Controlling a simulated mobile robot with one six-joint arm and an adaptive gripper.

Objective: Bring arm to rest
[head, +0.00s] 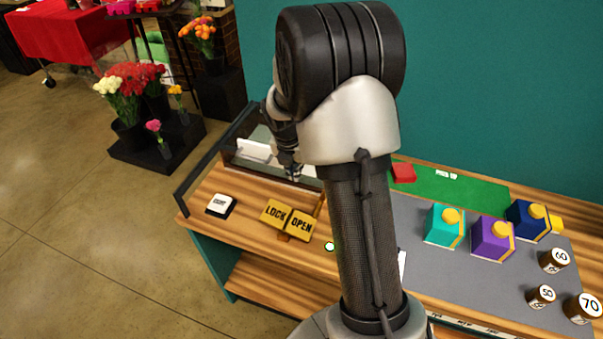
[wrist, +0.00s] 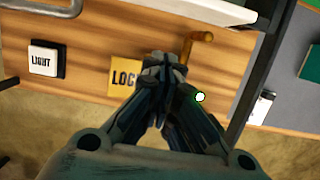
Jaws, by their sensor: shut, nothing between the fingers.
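My gripper (wrist: 163,70) is shut and empty in the wrist view, its fingertips together above the wooden counter (wrist: 95,45). It covers part of the yellow lock sign (wrist: 122,80). In the head view my gripper (head: 292,175) shows small behind my arm, near the clear-fronted case at the counter's left end. My arm rises in the middle of the head view and hides part of the counter.
A LIGHT switch (wrist: 44,60) and an orange handle (wrist: 200,40) are near the gripper. The yellow LOCK/OPEN plates (head: 288,218), teal box (head: 440,226), purple box (head: 490,240) and several numbered weights sit on the counter.

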